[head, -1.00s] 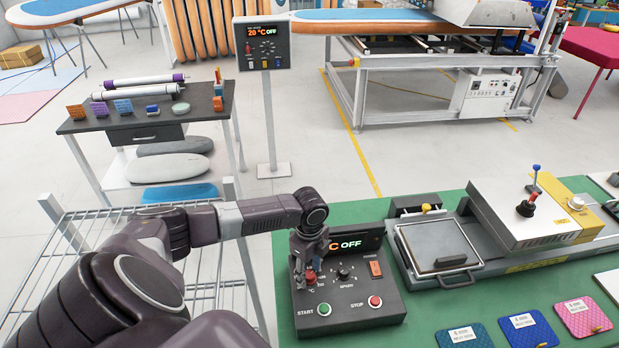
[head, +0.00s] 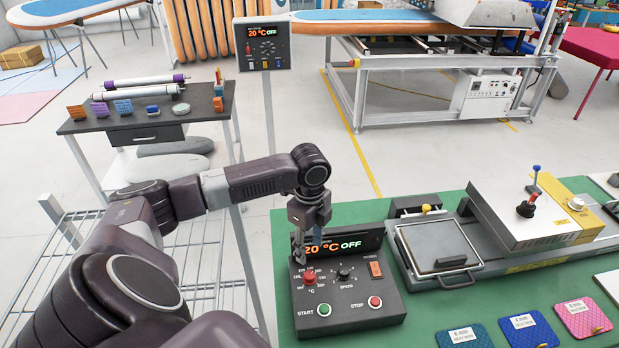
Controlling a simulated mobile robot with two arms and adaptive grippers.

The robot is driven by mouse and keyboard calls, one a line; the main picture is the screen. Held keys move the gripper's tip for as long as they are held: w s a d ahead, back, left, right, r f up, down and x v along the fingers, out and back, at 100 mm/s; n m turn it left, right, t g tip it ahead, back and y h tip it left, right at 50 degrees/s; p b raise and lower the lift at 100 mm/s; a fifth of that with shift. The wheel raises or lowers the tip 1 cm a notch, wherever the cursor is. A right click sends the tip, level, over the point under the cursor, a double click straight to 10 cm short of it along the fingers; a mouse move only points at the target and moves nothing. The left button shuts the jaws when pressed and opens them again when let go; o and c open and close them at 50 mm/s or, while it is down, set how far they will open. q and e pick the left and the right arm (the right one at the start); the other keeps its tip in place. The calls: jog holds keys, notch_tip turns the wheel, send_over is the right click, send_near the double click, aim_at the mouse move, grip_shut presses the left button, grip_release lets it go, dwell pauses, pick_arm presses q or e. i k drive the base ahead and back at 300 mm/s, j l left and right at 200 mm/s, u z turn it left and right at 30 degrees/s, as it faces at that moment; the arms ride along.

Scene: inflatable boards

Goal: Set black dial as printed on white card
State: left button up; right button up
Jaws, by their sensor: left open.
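The black dial (head: 344,273), marked SPEED, sits on the sloped face of the dark control box (head: 352,306) on the green table. A red dial (head: 309,280), marked °C, is to its left. My left gripper (head: 302,256) is open and empty, pointing down just above and behind the red dial, left of the black dial. The display (head: 342,245) reads 20 °C OFF and is partly covered by the gripper. The black dial's exact setting is too small to read. I cannot make out a white card for certain. My right gripper is not in view.
Green START (head: 324,310) and red STOP (head: 375,302) buttons and an orange power switch (head: 376,269) share the box. A heat press (head: 437,247) stands to the right. Small pads with white labels, including a blue one (head: 529,331), lie in front right.

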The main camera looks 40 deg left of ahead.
aim_at(343, 273)
jog(key=k+l, duration=0.55)
jog(key=l, duration=0.15)
jog(key=k+l, duration=0.6)
jog(key=l, duration=0.15)
